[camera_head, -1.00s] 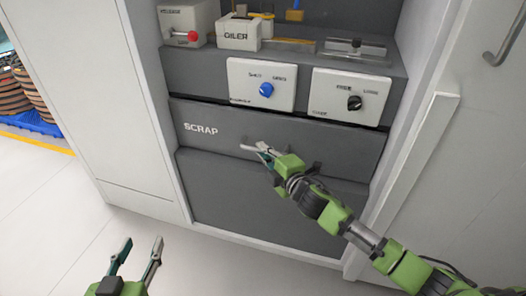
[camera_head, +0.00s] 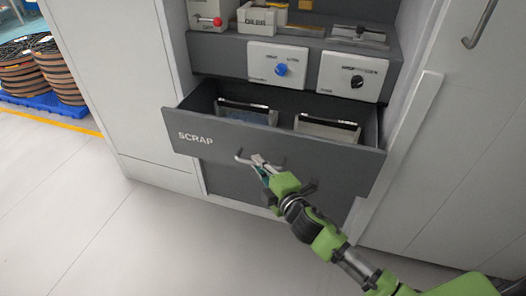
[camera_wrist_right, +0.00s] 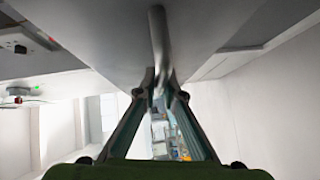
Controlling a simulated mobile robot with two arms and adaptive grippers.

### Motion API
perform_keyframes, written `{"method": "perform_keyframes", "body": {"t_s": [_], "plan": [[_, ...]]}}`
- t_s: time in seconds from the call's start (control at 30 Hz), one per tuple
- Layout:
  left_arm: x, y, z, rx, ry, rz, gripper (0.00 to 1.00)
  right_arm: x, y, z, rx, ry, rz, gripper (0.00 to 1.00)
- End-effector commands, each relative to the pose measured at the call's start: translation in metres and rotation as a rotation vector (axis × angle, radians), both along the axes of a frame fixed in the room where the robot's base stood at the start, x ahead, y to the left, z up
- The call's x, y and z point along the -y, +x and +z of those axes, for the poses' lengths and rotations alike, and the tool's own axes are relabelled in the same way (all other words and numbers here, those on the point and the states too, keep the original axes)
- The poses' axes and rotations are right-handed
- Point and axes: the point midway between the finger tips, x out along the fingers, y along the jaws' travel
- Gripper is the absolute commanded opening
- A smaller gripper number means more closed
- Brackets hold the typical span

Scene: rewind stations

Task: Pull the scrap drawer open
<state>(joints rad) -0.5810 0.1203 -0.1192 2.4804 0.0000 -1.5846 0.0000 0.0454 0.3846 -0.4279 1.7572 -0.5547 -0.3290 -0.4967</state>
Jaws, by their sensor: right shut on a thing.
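The dark grey scrap drawer (camera_head: 330,163), lettered SCRAP, stands pulled out from the cabinet. Two light bins with dark rims, a left bin (camera_head: 247,114) and a right bin (camera_head: 327,129), sit inside it. My right gripper (camera_head: 258,162) is at the middle of the drawer front, shut on the bar handle (camera_head: 242,157). In the right wrist view the fingers (camera_wrist_right: 159,90) close on the handle bar (camera_wrist_right: 158,40), and the drawer front fills the top. My left gripper is not in view.
Above the drawer are a panel with a blue knob (camera_head: 281,69) and a panel with a black knob (camera_head: 357,81). A white cabinet door (camera_head: 450,150) stands at right. Spools (camera_head: 35,70) sit on a blue pallet at far left. The floor in front is clear.

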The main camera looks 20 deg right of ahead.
Motion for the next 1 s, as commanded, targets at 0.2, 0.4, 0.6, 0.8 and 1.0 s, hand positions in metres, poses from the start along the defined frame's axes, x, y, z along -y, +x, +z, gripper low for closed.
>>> {"method": "perform_keyframes", "body": {"t_s": [0.2,0.4,0.6,0.8,1.0], "plan": [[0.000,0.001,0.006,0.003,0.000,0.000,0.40,-0.018,-0.027,0.000,-0.004,0.002,-0.001,0.00],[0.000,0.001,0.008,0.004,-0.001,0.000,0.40,-0.024,-0.037,-0.001,-0.002,0.000,-0.002,0.00],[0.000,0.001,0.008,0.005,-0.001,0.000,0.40,-0.026,-0.039,-0.001,-0.001,-0.001,-0.002,0.00],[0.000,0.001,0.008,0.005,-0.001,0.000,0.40,-0.026,-0.039,-0.001,-0.002,-0.002,-0.002,0.00],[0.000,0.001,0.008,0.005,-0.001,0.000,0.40,-0.026,-0.039,-0.001,-0.001,-0.001,-0.001,0.26]]}}
